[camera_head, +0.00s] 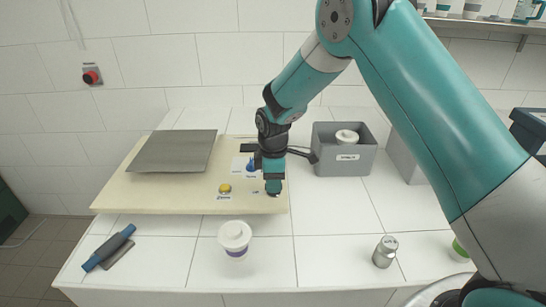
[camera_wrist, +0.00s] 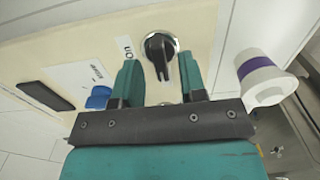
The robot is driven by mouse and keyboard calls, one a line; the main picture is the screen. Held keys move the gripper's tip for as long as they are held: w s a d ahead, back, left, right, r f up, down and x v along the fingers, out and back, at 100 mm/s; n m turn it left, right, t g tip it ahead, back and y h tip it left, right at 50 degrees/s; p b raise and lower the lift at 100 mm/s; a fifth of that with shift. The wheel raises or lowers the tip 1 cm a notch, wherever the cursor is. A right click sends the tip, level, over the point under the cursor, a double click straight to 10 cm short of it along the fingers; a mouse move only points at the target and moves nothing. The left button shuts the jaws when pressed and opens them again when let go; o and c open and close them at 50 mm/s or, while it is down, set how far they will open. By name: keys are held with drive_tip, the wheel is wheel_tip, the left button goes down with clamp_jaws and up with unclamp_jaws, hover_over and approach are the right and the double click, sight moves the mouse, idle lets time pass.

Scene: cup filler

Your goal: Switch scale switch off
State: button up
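The scale switch is a black rotary knob on a silver base (camera_wrist: 160,50), set in a beige board (camera_head: 125,195). In the wrist view its handle lies ahead of and between the two teal fingers of my gripper (camera_wrist: 158,68). The fingers are spread apart and hold nothing; I cannot tell if they touch the knob. A printed "on" (camera_wrist: 125,48) is left of the knob. In the head view my gripper (camera_head: 273,188) points down at the board's right front part and hides the switch.
The board also bears a grey plate (camera_head: 175,150), a yellow button (camera_head: 225,188) and a blue knob (camera_head: 250,166). A white lidded cup (camera_head: 234,236) with a purple band stands in front. A grey bin (camera_head: 325,166) is behind right; a metal can (camera_head: 385,250) is front right.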

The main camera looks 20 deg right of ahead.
wheel_tip(320, 180, up, 17)
drive_tip(key=b, duration=0.2)
drive_tip(key=shift+f, duration=0.2)
drive_tip(key=shift+s, duration=0.1)
drive_tip(key=s+a+r+m+y, duration=0.1)
drive_tip(key=s+a+m+y, duration=0.1)
drive_tip(key=s, duration=1.3)
drive_tip(key=s+a+r+m+y, duration=0.1)
drive_tip(key=s+m, duration=0.4)
drive_tip(key=s, duration=1)
drive_tip(key=shift+s+a+r+y, duration=0.4)
drive_tip(key=shift+a+y, duration=0.2)
drive_tip(key=shift+a, duration=0.15)
